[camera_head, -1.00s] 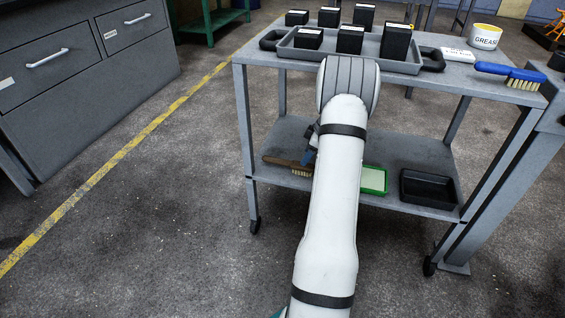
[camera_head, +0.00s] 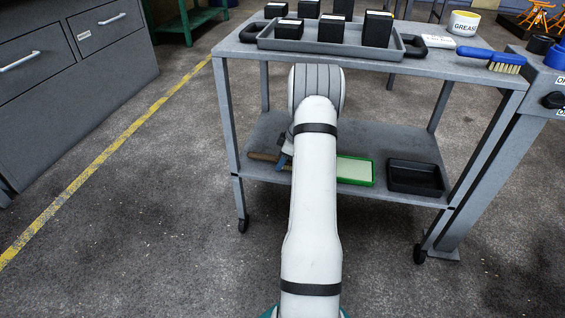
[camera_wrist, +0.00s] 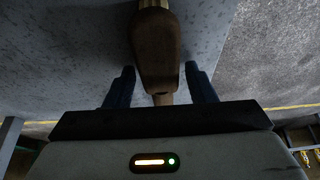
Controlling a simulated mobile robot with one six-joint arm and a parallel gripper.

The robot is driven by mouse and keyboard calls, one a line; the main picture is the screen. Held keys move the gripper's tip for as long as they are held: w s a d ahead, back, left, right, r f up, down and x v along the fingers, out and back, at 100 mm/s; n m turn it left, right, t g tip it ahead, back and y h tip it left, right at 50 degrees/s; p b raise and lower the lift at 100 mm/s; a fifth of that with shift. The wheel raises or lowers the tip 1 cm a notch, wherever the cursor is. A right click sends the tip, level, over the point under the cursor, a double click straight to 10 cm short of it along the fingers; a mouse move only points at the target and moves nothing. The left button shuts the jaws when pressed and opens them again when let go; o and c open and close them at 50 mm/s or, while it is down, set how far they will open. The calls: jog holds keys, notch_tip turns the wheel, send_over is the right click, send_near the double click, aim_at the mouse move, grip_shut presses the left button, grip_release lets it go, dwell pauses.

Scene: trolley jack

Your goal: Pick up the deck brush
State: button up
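A brown wooden brush (camera_head: 262,157) lies on the left part of the trolley's lower shelf, partly hidden behind my arm and gripper. In the wrist view, its brown body (camera_wrist: 156,50) lies lengthwise between the two dark blue fingers. My gripper (camera_wrist: 160,75) is open around it, with a narrow gap visible on the right and a thinner one on the left. In the head view, a blue finger of my gripper (camera_head: 284,161) shows beside the brush. A second brush with a blue handle (camera_head: 492,58) lies on the trolley's top, bristles down.
On the lower shelf (camera_head: 262,135), a green-rimmed tray (camera_head: 355,171) and a black bin (camera_head: 415,178) stand right of my arm. The top shelf overhangs; it carries a grey tray (camera_head: 330,49) of black boxes and a grease tub (camera_head: 463,23). Drawers stand left; the floor between is clear.

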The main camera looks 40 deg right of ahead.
aim_at(278, 157)
jog(key=c, duration=1)
grip_shut()
jog(key=shift+r+p, duration=0.3)
jog(key=shift+r, duration=0.2)
notch_tip(278, 157, up, 3)
jog(key=shift+r+p, duration=0.15)
jog(key=shift+p, duration=0.9)
jog(key=s+d+p, duration=0.1)
jog(key=s+d, duration=0.3)
jog(key=s+d+p, duration=0.2)
jog(key=s+d, duration=0.1)
jog(key=s, duration=0.2)
jog(key=s+d+p, duration=0.1)
jog(key=s+d, duration=0.3)
jog(key=shift+s+d+f+p, duration=0.35)
jog(key=shift+s+f, duration=0.05)
